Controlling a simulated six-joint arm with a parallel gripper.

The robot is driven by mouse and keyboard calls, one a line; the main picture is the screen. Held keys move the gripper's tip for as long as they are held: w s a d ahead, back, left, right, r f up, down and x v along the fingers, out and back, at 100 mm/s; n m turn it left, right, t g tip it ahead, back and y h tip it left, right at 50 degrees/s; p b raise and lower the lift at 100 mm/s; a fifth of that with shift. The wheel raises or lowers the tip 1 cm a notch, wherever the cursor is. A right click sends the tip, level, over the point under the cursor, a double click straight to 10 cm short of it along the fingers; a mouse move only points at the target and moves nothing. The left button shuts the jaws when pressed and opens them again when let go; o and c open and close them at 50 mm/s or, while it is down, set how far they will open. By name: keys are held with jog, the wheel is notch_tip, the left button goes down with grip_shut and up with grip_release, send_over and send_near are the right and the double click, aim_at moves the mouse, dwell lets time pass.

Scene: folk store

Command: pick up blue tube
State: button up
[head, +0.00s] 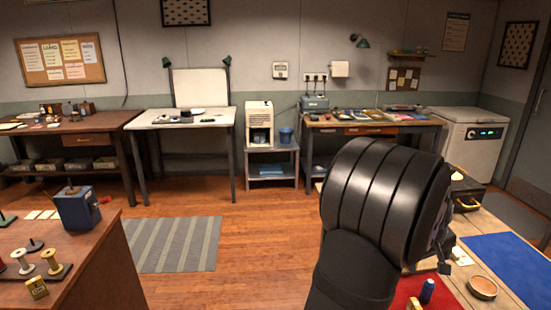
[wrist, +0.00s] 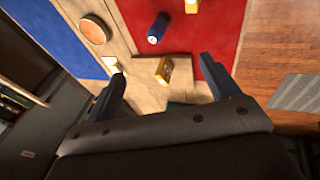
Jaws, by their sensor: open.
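The blue tube (head: 428,291) is a small dark-blue cylinder on the red mat (head: 402,287), low in the head view, and looks upright there. In the wrist view the tube (wrist: 159,26) is at the top centre, by the edge of the red mat (wrist: 215,25). My gripper (wrist: 163,70) is open, its two dark fingers spread wide. The tube is beyond the fingertips and apart from them. In the head view my black wrist covers most of the gripper.
Another yellow item (head: 413,303) is beside the tube. A round wooden dish (head: 482,287) and a blue mat (head: 510,262) lie right of it. A black case (head: 467,190) stands behind.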

jog(key=c, duration=0.4)
jog(key=shift+c, duration=0.2)
jog(key=m, duration=1.4)
send_near(426, 284)
jog(key=shift+g, duration=0.4)
jog(key=x, duration=0.5)
jog(key=w+x, duration=0.1)
jog(key=x, duration=0.2)
jog(key=shift+s+r, duration=0.1)
jog(key=shift+d+x, duration=0.2)
jog(key=shift+x, duration=1.15)
jog(key=shift+d+x, duration=0.25)
jog(key=shift+x, duration=1.05)
